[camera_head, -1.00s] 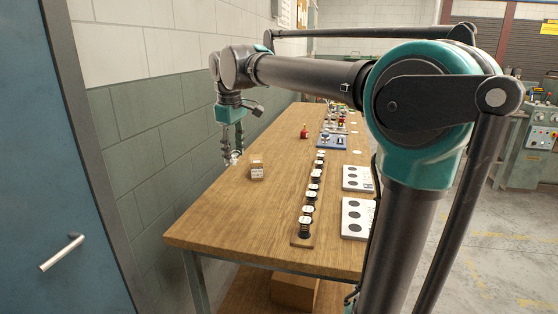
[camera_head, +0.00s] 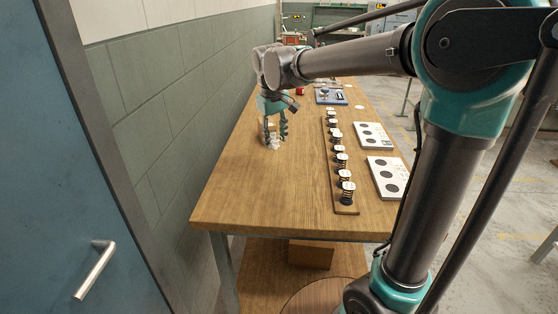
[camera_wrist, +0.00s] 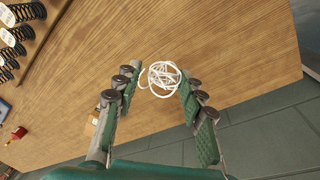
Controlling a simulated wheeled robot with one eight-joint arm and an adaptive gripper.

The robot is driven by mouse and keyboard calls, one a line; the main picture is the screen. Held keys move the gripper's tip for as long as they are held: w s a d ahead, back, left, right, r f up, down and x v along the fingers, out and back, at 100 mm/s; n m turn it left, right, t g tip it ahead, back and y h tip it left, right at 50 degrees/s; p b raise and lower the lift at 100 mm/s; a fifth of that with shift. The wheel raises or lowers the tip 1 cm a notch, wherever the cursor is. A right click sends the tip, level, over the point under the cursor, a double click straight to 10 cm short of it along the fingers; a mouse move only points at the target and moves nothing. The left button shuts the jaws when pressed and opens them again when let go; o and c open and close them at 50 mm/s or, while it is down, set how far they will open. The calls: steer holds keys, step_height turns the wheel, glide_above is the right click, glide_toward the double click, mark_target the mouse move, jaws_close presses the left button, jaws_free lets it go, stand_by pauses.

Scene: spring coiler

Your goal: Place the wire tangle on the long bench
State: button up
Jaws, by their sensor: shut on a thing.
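The wire tangle (camera_wrist: 162,75) is a loose white coil between my fingertips in the wrist view. It shows small and pale in the head view (camera_head: 273,143). My gripper (camera_head: 275,134) is shut on it and points down over the left part of the long bench (camera_head: 250,190). The bench's brown wooden top also fills much of the wrist view (camera_wrist: 230,40). The tangle is at or close above the wood; I cannot tell whether it touches.
A strip of dark springs with white tags (camera_head: 340,160) runs along the bench, right of my gripper. White cards with dark discs (camera_head: 387,176) lie farther right. A red bottle (camera_wrist: 17,134) stands behind. The near left bench top is clear. A wall borders the left.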

step_height(320, 180, down, 12)
steer(key=shift+f, duration=0.1)
stand_by(0.4)
steer(key=shift+f, duration=0.1)
steer(key=o, duration=1.1)
steer(key=shift+o, duration=0.2)
steer(key=r, duration=0.4)
steer(key=s+r, duration=0.1)
steer(key=r, duration=0.3)
steer(key=s+r, duration=0.1)
steer(key=r, duration=0.3)
steer(key=shift+a, duration=0.3)
